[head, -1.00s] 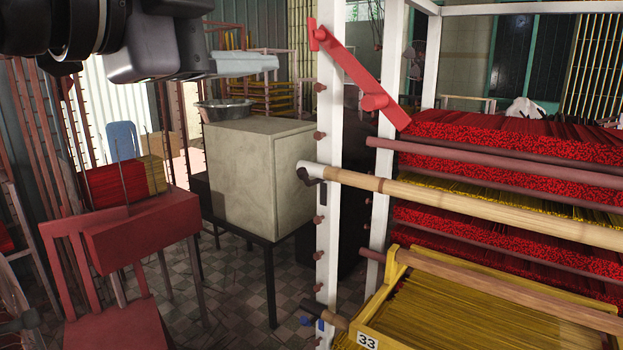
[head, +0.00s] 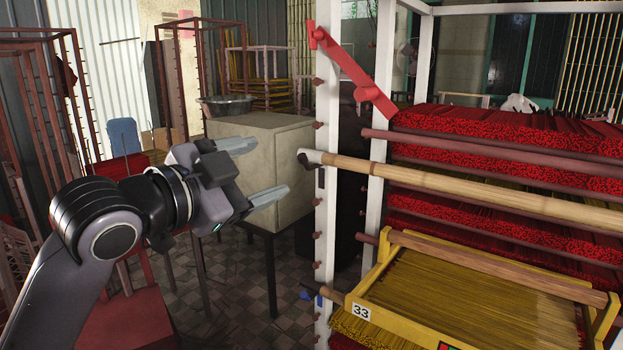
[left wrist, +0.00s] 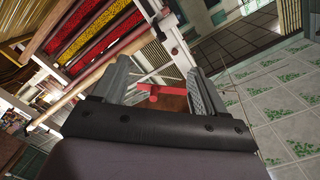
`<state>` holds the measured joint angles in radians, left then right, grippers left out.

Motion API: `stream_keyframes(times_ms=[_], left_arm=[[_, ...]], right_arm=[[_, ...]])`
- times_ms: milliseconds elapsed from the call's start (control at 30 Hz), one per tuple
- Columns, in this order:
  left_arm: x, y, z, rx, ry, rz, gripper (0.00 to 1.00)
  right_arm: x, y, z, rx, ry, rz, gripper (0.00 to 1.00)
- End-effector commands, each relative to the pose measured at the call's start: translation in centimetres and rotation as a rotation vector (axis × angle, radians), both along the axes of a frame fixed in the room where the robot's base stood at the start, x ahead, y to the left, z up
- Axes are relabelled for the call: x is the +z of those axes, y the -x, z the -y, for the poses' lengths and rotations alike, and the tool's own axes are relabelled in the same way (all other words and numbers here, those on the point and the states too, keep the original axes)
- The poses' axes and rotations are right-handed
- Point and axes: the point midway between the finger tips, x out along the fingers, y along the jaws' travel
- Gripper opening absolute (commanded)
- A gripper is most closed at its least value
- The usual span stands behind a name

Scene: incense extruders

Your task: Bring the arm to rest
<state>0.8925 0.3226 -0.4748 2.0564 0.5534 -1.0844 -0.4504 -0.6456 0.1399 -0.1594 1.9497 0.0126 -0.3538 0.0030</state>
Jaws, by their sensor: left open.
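My left arm comes in from the left in the head view. Its gripper (head: 262,172) is open and empty, with its two grey fingers apart and pointing right. It is in front of the pale cabinet (head: 285,135) as seen from the head and left of the white rack post (head: 326,230). In the left wrist view the two fingers (left wrist: 160,90) are spread with nothing held between them. The red lever (left wrist: 162,92) on the rack shows beyond them, and also shows in the head view (head: 350,70). My right gripper is not in view.
The white rack holds layers of red incense sticks (head: 480,130) and a bamboo pole (head: 450,186). A yellow tray marked 33 (head: 376,327) sits low at its front. A metal bowl (head: 226,105) stands on the cabinet. A red chair (head: 130,315) is below my arm. Tiled floor (head: 240,285) is bare between them.

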Motion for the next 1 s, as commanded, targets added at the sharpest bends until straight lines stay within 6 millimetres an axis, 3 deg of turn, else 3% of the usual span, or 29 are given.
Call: stream_keyframes(times_ms=[33,233,467,767,1000], left_arm=[[-2.5,-0.6,-0.3,0.015,0.039,-0.049,0.72],[-11.3,-1.7,-2.0,0.091,0.185,-0.203,0.72],[-22.2,-0.5,-4.3,0.207,0.318,-0.370,0.72],[-36.1,5.6,-7.8,0.387,0.431,-0.572,0.72],[-45.4,14.0,-10.5,0.537,0.469,-0.714,0.72]], right_arm=[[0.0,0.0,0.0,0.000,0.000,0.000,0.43],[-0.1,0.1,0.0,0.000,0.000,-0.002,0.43],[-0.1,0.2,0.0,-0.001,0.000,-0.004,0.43],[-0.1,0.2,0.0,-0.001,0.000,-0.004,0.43],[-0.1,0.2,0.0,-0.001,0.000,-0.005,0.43]])
